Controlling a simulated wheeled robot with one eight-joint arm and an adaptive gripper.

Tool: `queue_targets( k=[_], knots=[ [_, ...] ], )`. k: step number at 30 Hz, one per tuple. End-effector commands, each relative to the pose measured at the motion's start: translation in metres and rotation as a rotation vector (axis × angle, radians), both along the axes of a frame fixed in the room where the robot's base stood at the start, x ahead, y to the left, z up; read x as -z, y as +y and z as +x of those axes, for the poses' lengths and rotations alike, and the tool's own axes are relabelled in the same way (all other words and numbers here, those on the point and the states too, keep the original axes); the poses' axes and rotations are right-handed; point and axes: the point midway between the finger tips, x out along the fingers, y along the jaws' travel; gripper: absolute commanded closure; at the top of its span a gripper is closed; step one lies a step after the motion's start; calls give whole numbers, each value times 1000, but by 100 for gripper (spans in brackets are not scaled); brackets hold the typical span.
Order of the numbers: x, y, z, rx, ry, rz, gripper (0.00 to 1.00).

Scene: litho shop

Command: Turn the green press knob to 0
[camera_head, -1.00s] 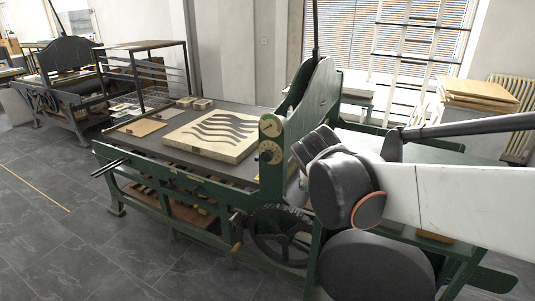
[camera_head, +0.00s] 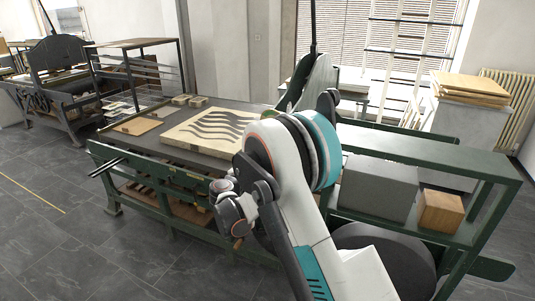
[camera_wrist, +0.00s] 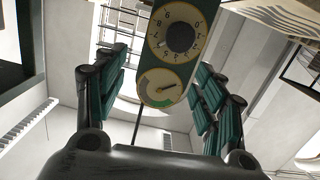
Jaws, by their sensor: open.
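The knob (camera_wrist: 181,37) is black and round, on a cream numbered dial on a green plate, near the top middle of the wrist view. The dial's numbers are tilted and too small to read a setting surely. A second round gauge (camera_wrist: 160,87) with a green sector and a pointer sits just below it in that view. My gripper (camera_wrist: 160,62) is open and empty, with teal-padded fingers at left and right of the plate. The fingers appear apart from the knob. In the head view my arm hides the dials and most of the green press's (camera_head: 318,82) upright.
A stone (camera_head: 210,128) with a wavy print lies on the press bed. A grey block (camera_head: 377,188) and a wooden block (camera_head: 440,211) sit on the green frame at right. Stacked boards (camera_head: 470,86) stand behind. Floor (camera_head: 95,245) at front left is clear.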

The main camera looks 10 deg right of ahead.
Motion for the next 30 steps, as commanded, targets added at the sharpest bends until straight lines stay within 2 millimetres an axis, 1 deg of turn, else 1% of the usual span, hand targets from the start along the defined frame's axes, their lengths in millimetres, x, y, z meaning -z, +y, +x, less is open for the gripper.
queue_targets(
  k=[1, 4, 7, 11, 14, 17, 24, 30],
  knots=[
    [11, 7, 5, -4, -27, -6, 36],
    [24, 17, 10, -12, -74, -13, 36],
    [32, 23, 12, -17, -101, -16, 36],
    [36, 22, 17, -18, -114, -18, 36],
    [36, 16, 25, -17, -115, -18, 36],
    [37, 5, 38, -16, -114, -18, 36],
    [37, -23, 77, -16, -113, -18, 36],
    [37, -43, 105, -17, -113, -18, 36]
  ],
)
